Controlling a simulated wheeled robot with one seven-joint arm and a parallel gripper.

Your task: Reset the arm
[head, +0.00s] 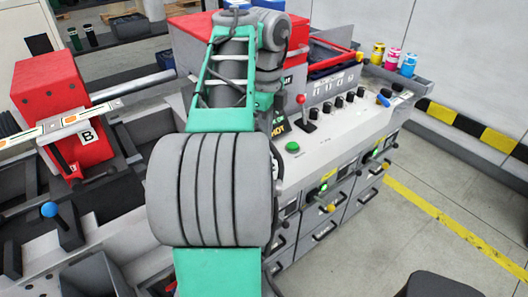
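My arm, in green and grey with a wide ribbed grey joint, rises through the middle of the head view and covers the centre of the rewinder (345,125). I cannot make out my gripper or its fingers. No machine part is marked clearly as the task's arm. A red block (48,90) with a "B" plate and a red lever-like piece stands at the left. A red-knobbed lever (301,100) stands upright on the light control panel. A blue-knobbed lever (49,209) stands at the lower left.
The panel bears a green button (292,147) and several black knobs. Drawers with handles (324,231) line its front. Yellow, pink and blue containers (393,58) stand at the far right end. Open floor (430,190) with a yellow line lies at the right.

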